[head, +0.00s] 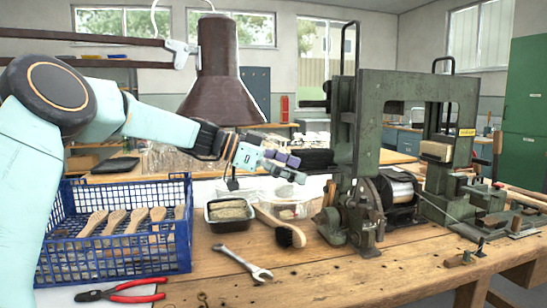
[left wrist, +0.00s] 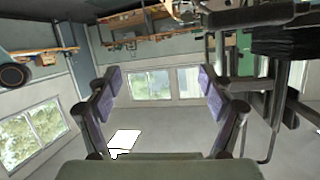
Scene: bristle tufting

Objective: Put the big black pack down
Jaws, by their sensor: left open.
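A black, ribbed bundle (head: 311,159), which looks like the big black pack, shows beside the green machine in the head view, just right of my left gripper (head: 294,168). A dark, bristly mass (left wrist: 283,40), perhaps the same pack, hangs into the upper right of the left wrist view. My left gripper is open, with its purple-padded fingers apart and nothing between them in the left wrist view (left wrist: 160,83). It is raised above the bench, near the bundle; I cannot tell whether they touch. What supports the bundle is hidden. My right gripper is not in view.
A blue crate (head: 115,262) with brush handles stands at left. A tray with a tan block (head: 230,210), a brush (head: 284,232), a wrench (head: 243,262) and red pliers (head: 125,291) lie on the bench. The green machine (head: 370,130) blocks the right; a brown lamp (head: 219,75) hangs above.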

